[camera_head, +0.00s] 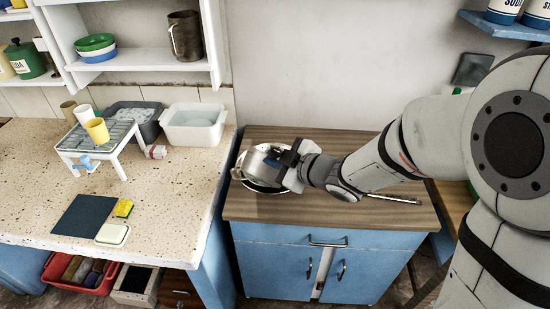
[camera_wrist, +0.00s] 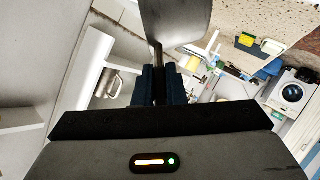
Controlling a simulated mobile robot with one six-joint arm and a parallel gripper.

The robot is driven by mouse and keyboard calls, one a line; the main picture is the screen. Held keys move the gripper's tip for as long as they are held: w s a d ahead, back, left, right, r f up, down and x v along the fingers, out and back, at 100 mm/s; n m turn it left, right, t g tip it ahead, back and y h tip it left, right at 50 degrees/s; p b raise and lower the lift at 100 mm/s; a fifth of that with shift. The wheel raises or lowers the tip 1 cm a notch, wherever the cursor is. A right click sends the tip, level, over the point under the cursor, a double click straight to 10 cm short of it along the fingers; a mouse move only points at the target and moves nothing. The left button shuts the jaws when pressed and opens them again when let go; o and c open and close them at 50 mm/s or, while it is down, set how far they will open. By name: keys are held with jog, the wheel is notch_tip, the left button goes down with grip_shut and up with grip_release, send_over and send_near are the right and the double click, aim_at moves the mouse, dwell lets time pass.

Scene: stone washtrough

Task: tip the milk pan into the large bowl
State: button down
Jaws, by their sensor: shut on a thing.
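The milk pan (camera_head: 256,161) is silver metal and is held tilted on its side above the wooden top of the blue cabinet. My gripper (camera_head: 287,160) is shut on the pan's handle. In the wrist view, the pan (camera_wrist: 176,18) extends beyond the fingers, its handle between the blue-black jaws of my gripper (camera_wrist: 160,84). The large bowl (camera_head: 262,188) shows as a pale dish with a dark rim under the pan. The pan and gripper hide most of it. Whether pan and bowl touch, and what either holds, I cannot tell.
A long thin metal utensil (camera_head: 392,198) lies on the cabinet top (camera_head: 330,215), right of the bowl. The speckled stone counter (camera_head: 165,190) at the left carries a white rack (camera_head: 100,145) with cups, and a white basin (camera_head: 194,125). Shelves hang above.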

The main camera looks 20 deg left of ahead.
jog(key=shift+w+r, duration=0.1)
jog(key=p, duration=0.1)
jog(key=w+p, duration=0.1)
jog(key=p, duration=0.1)
jog(key=w+m+p, duration=0.1)
jog(key=shift+d+r+g, duration=0.3)
jog(key=shift+r, duration=0.05)
jog(key=shift+w+d+f+p, duration=0.1)
jog(key=shift+w+p, duration=0.1)
jog(key=shift+p, duration=0.5)
dwell(0.4)
